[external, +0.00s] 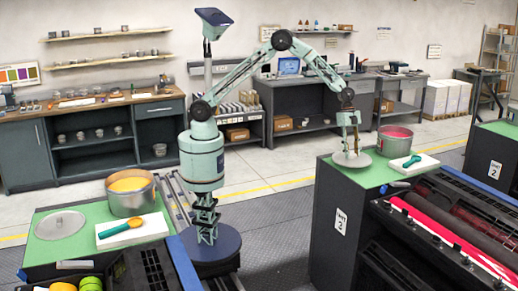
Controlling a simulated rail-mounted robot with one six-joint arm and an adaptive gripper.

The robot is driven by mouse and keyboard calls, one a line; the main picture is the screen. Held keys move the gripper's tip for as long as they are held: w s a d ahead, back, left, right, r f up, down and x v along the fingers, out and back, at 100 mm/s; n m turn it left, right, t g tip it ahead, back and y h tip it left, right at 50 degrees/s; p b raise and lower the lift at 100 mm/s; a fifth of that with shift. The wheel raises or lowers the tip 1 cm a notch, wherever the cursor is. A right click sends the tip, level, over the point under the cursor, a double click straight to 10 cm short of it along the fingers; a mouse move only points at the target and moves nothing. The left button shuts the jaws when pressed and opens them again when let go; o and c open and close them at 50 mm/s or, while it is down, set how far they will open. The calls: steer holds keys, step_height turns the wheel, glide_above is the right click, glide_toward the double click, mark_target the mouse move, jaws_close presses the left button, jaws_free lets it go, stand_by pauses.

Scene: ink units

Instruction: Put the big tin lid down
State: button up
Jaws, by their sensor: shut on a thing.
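My gripper is shut on the lid from above. The lid looks level and very close to the green top; I cannot tell if it touches. A big open tin (394,147) with red ink stands just right of and behind the lid. The lid's knob is hidden by the fingers.
A white block (424,165) with a green-handled tool (411,161) lies right of the lid. At the left, another green top holds a tin of orange ink (130,205), a second lid (60,225) and a white block with a tool (133,232). Red rollers (450,240) run at the right.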

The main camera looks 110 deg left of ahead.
mark_target(356, 158)
steer(key=shift+w+a+f, duration=0.15)
steer(key=shift+w+a, duration=0.9)
steer(key=shift+w, duration=0.25)
steer(key=shift+f, duration=0.1)
steer(key=shift+f+p, duration=0.35)
steer(key=shift+f, duration=1.3)
steer(key=shift+f, duration=0.15)
steer(key=o, duration=0.9)
steer(key=shift+c, duration=0.2)
steer(key=v, duration=1.2)
steer(key=shift+b, duration=0.3)
